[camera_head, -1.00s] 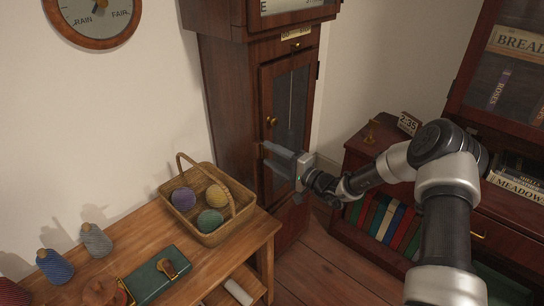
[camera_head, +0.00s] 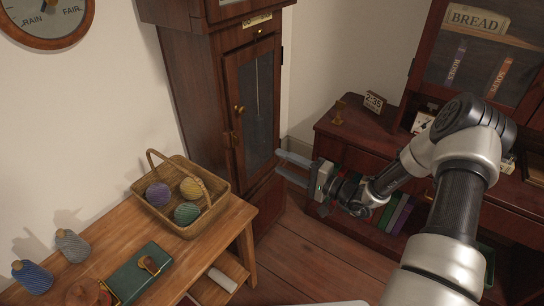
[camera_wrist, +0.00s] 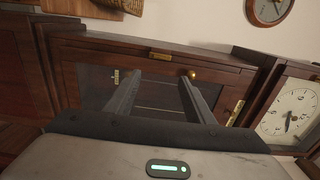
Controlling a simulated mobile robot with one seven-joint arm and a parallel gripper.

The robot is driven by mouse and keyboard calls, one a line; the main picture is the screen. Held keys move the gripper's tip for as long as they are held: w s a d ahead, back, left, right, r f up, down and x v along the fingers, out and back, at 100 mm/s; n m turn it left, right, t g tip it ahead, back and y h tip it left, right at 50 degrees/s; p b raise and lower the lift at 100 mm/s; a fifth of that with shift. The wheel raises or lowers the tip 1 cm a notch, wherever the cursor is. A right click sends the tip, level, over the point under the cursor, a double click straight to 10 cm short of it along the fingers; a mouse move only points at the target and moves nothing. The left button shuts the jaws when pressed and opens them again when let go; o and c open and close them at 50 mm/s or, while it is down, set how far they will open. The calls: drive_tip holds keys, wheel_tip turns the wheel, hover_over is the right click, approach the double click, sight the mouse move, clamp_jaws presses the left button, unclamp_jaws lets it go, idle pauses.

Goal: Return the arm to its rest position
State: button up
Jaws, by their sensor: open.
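My gripper (camera_head: 291,166) is open and empty in the head view. It is held in the air in front of the lower part of the tall wooden clock case (camera_head: 187,90), to the right of its glazed door (camera_head: 250,100). My arm reaches in from the right side of the picture. In the wrist view, the two fingers of my gripper (camera_wrist: 160,90) point at the clock's glazed door, which appears turned on its side and shut, with a brass knob (camera_wrist: 192,74). Nothing is between the fingers.
A wooden table (camera_head: 110,245) at the left holds a wicker basket (camera_head: 212,222) of yarn balls, a green case (camera_head: 138,276) and yarn cones. A low bookcase (camera_head: 345,130) and a glass-fronted cabinet (camera_head: 420,60) stand at the right. Open floor (camera_head: 300,245) lies between.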

drive_tip(key=shift+s+d, duration=0.25)
drive_tip(key=shift+d, duration=0.05)
drive_tip(key=s+a+r+n+g+h, duration=0.25)
drive_tip(key=s+r+n+g, duration=0.2)
drive_tip(key=s+r, duration=0.35)
drive_tip(key=s+a+r+n+g+h, duration=0.2)
drive_tip(key=s+a+r+n+g, duration=0.3)
drive_tip(key=s, duration=0.4)
drive_tip(key=s+d+r+m+t+h, duration=0.2)
drive_tip(key=s+d+r+t+h, duration=0.2)
drive_tip(key=s+d+r+h, duration=0.75)
wheel_tip(320, 180, up, 21)
drive_tip(key=s+d+y+p, duration=0.1)
drive_tip(key=s+d+p, duration=0.1)
drive_tip(key=p, duration=1.8)
drive_tip(key=shift+y+p, duration=0.3)
drive_tip(key=shift+y, duration=0.1)
